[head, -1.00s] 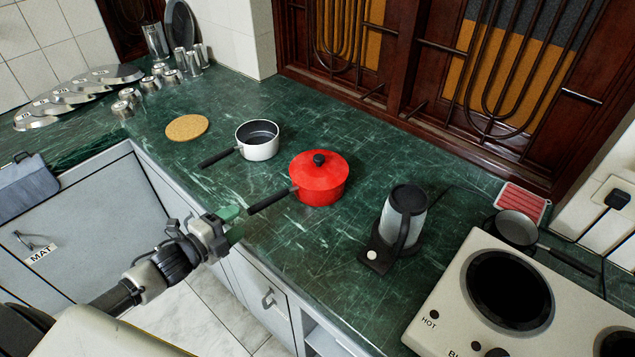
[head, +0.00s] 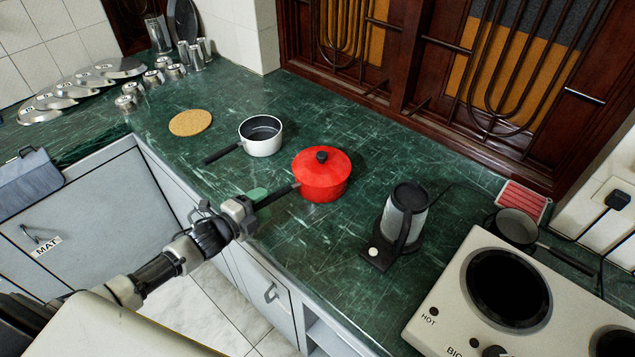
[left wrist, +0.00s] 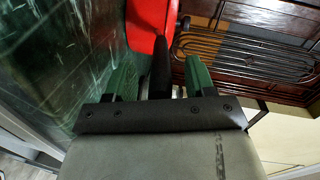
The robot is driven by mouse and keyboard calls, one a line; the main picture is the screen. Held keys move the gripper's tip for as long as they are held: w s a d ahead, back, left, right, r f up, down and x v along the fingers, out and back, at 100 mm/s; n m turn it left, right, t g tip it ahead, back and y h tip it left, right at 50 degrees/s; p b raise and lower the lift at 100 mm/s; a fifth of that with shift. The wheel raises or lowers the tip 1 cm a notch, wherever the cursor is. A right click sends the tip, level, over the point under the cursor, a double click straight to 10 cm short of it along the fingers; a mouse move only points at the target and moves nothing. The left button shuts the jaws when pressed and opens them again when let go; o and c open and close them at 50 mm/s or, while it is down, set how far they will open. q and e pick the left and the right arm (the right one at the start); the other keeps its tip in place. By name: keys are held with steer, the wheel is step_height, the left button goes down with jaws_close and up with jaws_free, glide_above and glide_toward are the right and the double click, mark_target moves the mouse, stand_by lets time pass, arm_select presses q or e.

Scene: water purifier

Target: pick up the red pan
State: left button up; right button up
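The red pan (head: 321,176) stands on the green counter with its red lid and black knob on. Its black handle points left toward the counter's front edge. My left gripper (head: 262,196) is at the handle's end. In the left wrist view, the handle (left wrist: 160,68) lies between the two green fingers of my left gripper (left wrist: 160,82), with gaps on both sides, so the gripper is open around it. The pan's red body (left wrist: 147,22) shows beyond the fingers. The near end of the handle is partly hidden in the head view. My right gripper is not in view.
A white saucepan (head: 261,140) stands left of the pan, near a cork mat (head: 190,123). A kettle (head: 404,218) stands to its right, before a cream hotplate (head: 450,310). Clear counter lies in front of the pan and kettle.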

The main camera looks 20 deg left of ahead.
arm_select(q)
steer(key=c, duration=1)
steer(key=shift+r, duration=0.1)
